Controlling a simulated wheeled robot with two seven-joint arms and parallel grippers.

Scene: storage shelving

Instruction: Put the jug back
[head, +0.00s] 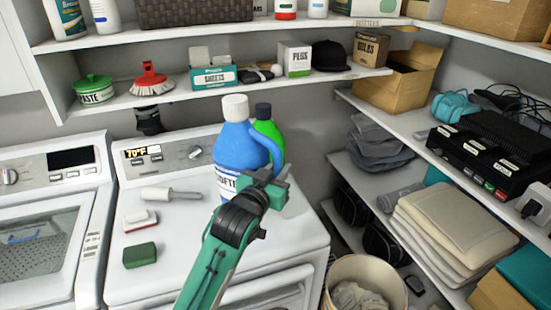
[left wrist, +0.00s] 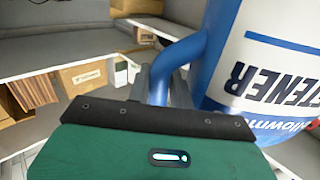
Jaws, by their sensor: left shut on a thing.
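The blue jug (head: 236,152) with a white cap and a white softener label is upright over the top of the right-hand machine. I cannot tell whether its base touches that top. My left gripper (head: 272,178) is shut on the jug's handle, at the jug's right side. In the left wrist view the blue handle (left wrist: 160,88) runs between the fingers of my left gripper (left wrist: 165,84), and the jug's label (left wrist: 265,70) shows upside down. My gripper hides the jug's lower right part. My right gripper is out of view.
A green bottle (head: 268,129) stands close behind the jug. A lint roller (head: 170,194), a brush (head: 140,220) and a green sponge (head: 139,255) lie on the machine top (head: 185,235). A loaded shelf (head: 175,98) runs above; a cream bin (head: 365,270) stands at right.

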